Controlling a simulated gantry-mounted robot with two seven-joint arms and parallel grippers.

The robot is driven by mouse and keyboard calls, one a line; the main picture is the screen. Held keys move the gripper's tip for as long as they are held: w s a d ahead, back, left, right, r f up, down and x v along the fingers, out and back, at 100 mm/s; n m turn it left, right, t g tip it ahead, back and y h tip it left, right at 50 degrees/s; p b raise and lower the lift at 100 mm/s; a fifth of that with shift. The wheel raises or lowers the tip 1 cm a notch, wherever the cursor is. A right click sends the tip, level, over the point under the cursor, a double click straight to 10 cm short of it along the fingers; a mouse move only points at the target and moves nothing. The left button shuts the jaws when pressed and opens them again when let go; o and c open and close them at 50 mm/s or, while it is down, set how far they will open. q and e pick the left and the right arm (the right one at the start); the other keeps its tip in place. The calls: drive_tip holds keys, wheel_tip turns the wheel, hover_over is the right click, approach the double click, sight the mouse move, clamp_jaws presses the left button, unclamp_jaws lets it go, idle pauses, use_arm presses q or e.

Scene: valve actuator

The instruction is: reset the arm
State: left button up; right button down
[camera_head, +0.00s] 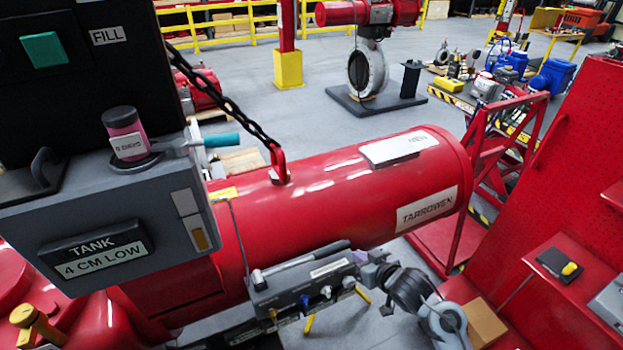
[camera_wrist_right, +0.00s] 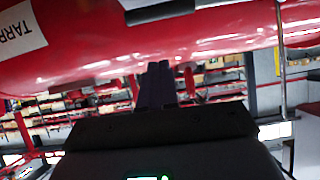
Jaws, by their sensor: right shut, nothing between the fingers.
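My right gripper (camera_head: 378,272) is at the lower right of the head view, beside the right end of a grey control block (camera_head: 310,282) with small levers and knobs. I cannot tell whether it touches the block. Its purple fingers (camera_wrist_right: 161,86) are together and empty in the right wrist view. A long dark-handled lever (camera_head: 305,257) lies along the top of the block. The red actuator cylinder (camera_head: 330,190), labelled TARROWEN, lies behind the block and fills the top of the wrist view. My left gripper is not in view.
A chain (camera_head: 225,105) hooks onto the cylinder. A red stair frame (camera_head: 490,150) and red pegboard cart (camera_head: 585,160) stand at right. Open floor lies behind.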

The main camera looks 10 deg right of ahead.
drive_tip(key=s+a+f+g+p, duration=0.2)
drive_tip(key=s+f+p, duration=0.1)
drive_tip(key=s, duration=0.5)
drive_tip(key=s+a+f+g+p, duration=0.1)
drive_tip(key=s+a+f+p, duration=0.2)
drive_tip(key=s, duration=0.5)
drive_tip(key=s+d+r+g+h+p, duration=0.1)
drive_tip(key=s+r, duration=0.3)
drive_tip(key=s, duration=0.4)
drive_tip(key=s+d+r+g+h+p, duration=0.1)
drive_tip(key=s+r+g, duration=0.3)
drive_tip(key=s, duration=0.5)
drive_tip(key=shift+s+d+p, duration=0.2)
drive_tip(key=shift+d+p, duration=0.15)
drive_tip(key=shift+p, duration=0.4)
